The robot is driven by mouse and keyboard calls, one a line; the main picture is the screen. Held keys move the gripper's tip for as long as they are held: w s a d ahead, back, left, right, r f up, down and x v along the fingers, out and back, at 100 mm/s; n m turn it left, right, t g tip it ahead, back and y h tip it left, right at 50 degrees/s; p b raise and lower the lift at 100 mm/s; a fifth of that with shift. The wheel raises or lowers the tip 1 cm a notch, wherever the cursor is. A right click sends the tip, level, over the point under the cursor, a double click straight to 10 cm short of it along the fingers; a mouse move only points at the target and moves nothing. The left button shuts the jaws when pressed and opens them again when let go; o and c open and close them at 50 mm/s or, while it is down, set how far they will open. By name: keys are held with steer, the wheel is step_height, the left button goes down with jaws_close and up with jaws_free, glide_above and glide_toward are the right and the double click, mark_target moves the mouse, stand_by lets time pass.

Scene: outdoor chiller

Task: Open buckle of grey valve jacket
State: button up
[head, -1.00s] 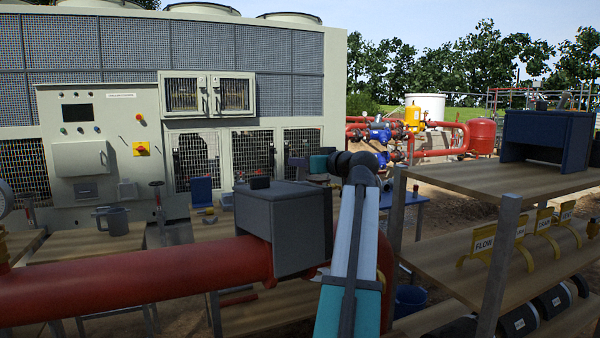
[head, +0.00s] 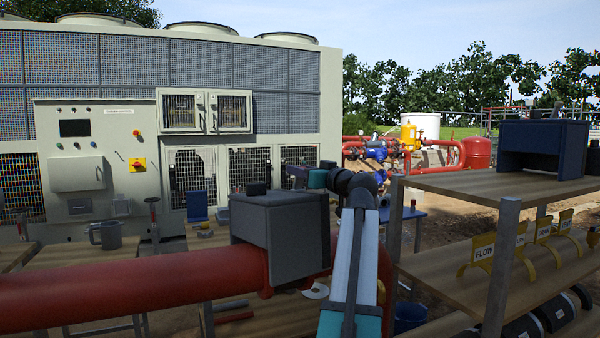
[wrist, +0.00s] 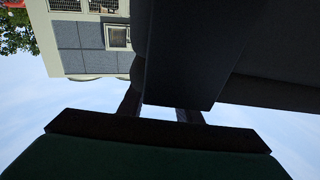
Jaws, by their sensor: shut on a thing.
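I cannot make out the buckle's shape; the jacket's far side is hidden.
A wooden shelf rack (head: 505,180) stands close on the right, holding a blue box-like stand (head: 545,148) and yellow label signs (head: 484,252). A grey jug (head: 106,235) stands on a bench at the left. The chiller (head: 180,100) fills the background.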

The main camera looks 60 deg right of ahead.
steer(key=o, duration=1)
steer(key=shift+f, duration=0.15)
steer(key=shift+o, duration=0.2)
steer(key=shift+s, duration=0.1)
steer(key=v, duration=1.3)
steer(key=shift+s, duration=0.3)
